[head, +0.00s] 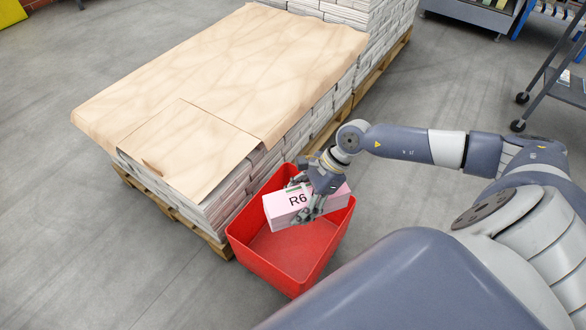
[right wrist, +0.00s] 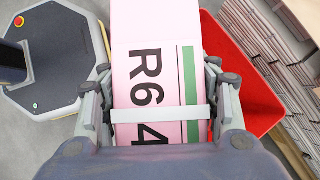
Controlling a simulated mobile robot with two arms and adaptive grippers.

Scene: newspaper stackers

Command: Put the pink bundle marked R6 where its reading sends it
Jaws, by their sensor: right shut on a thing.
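The pink bundle marked R6 (head: 283,208) is held by my right gripper (head: 318,190) over the red bin (head: 262,258). In the right wrist view the bundle (right wrist: 160,70) sits between the two fingers of the gripper (right wrist: 160,105). It shows "R6", a "4", a green stripe and a pale strap across it. The red bin (right wrist: 240,75) also shows there, to the right of the bundle. The visible part of the bin's floor is bare. My left gripper is in neither view.
A pallet stack of newspapers (head: 225,205) covered with brown paper (head: 230,75) stands right behind the bin. A dark cart (head: 560,85) on casters is at the upper right. Grey floor (head: 60,230) is clear at the left.

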